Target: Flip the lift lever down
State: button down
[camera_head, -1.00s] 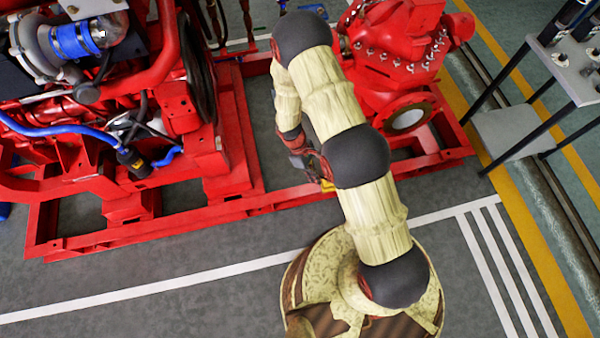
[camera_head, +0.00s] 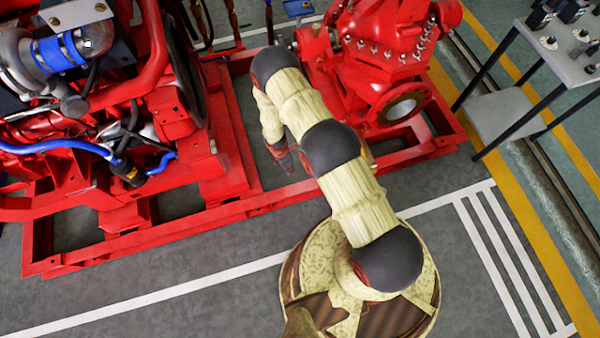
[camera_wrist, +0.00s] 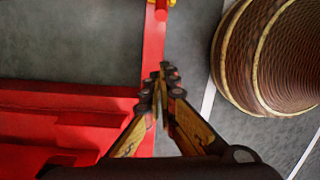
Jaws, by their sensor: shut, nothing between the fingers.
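I cannot tell which part is the lift lever. Several small dark levers or knobs (camera_head: 572,12) stand on the grey tabletop panel (camera_head: 560,60) at the upper right of the head view, too small to tell apart. In the wrist view, my gripper (camera_wrist: 168,74) is shut and empty, with its fingertips above a red frame rail (camera_wrist: 153,45). The gripper is well apart from the panel.
A red engine (camera_head: 90,90) fills the left, with a blue hose (camera_head: 60,143). A red pump (camera_head: 380,55) stands at the top, between the engine and the panel. The red skid frame (camera_head: 240,208) runs below both. Grey floor with white lines is clear in front.

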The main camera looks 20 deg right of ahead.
jog(key=d+f+b, duration=0.4)
jog(key=d+f, duration=0.1)
jog(key=f, duration=0.3)
dwell(0.5)
jog(key=shift+d, duration=0.1)
